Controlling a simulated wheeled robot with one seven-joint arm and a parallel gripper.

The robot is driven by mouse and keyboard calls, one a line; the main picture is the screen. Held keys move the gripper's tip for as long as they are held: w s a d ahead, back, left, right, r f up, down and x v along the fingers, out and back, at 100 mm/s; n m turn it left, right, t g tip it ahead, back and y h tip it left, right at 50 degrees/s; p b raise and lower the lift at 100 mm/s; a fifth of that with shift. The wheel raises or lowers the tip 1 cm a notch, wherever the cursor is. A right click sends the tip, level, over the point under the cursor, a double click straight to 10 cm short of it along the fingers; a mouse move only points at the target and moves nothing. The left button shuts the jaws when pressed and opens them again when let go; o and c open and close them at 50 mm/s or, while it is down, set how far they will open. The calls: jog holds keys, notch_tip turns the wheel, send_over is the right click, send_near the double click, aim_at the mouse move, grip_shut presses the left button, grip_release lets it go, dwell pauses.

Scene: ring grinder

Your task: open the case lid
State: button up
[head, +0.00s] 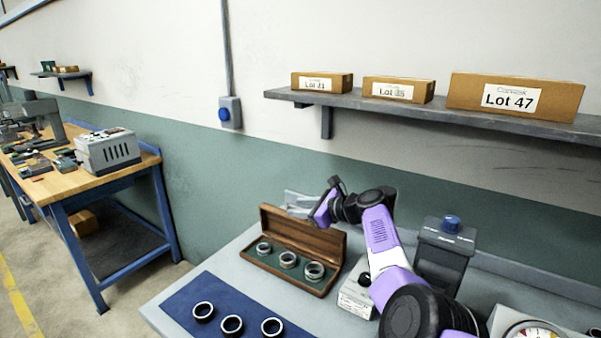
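The wooden case (253,256) lies on the grey bench, with several metal rings in its green-lined tray. Its brown lid (300,236) stands raised along the far side, leaning back, with its inner face showing. My gripper (318,211) is just behind and above the right end of the raised lid. It is small and seen from the side, so I cannot tell if its fingers are open or touch the lid. The arm comes in from the lower right.
A blue mat (258,302) with dark rings lies in front of the case. A pale block (357,290) stands right of the case, with a dark blue-knobbed device (443,255) beyond my arm. A shelf (440,111) with cardboard boxes hangs above.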

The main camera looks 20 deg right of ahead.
notch_tip(320, 180, up, 18)
jog(key=b, duration=0.1)
jog(key=shift+b, duration=0.3)
